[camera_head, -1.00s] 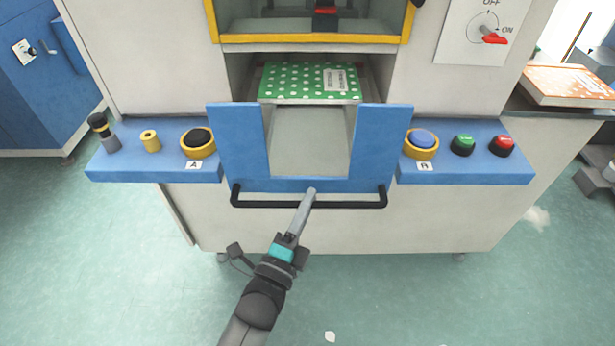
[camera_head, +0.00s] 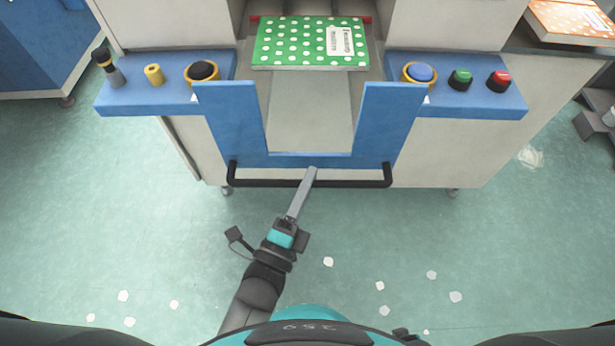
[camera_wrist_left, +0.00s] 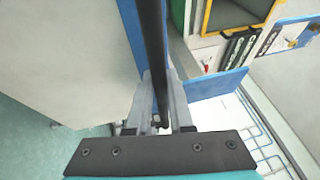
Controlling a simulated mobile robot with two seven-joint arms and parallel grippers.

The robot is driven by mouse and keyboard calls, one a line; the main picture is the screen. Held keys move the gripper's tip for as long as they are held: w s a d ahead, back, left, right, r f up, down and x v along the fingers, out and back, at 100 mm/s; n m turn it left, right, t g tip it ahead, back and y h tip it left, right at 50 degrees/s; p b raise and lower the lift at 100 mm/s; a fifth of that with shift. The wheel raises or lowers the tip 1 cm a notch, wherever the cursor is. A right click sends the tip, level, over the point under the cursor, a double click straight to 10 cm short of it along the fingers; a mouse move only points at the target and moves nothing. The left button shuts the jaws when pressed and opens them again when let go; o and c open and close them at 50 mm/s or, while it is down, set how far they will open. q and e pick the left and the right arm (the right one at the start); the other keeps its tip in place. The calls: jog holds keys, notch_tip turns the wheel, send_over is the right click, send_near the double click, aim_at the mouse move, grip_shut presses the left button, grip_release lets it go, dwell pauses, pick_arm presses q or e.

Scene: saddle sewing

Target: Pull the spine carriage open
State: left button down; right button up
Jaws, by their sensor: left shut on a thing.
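The spine carriage is a blue U-shaped front (camera_head: 225,125) with a grey bed (camera_head: 308,112) behind it, standing out from the machine. A black bar handle (camera_head: 350,183) runs along its lower front. My left gripper (camera_head: 312,172) is shut on the handle near its middle. In the left wrist view the black bar (camera_wrist_left: 153,50) passes between the fingers (camera_wrist_left: 160,105). A green book with white dots (camera_head: 310,44) lies at the back of the carriage. My right gripper is not in view.
Blue side panels flank the carriage. An orange book (camera_head: 575,20) lies at the far right. White scraps dot the open floor.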

pick_arm(q)
jog(key=c, duration=0.8)
grip_release()
jog(key=shift+s, duration=0.1)
jog(key=v, duration=1.5)
jog(key=shift+f, duration=0.1)
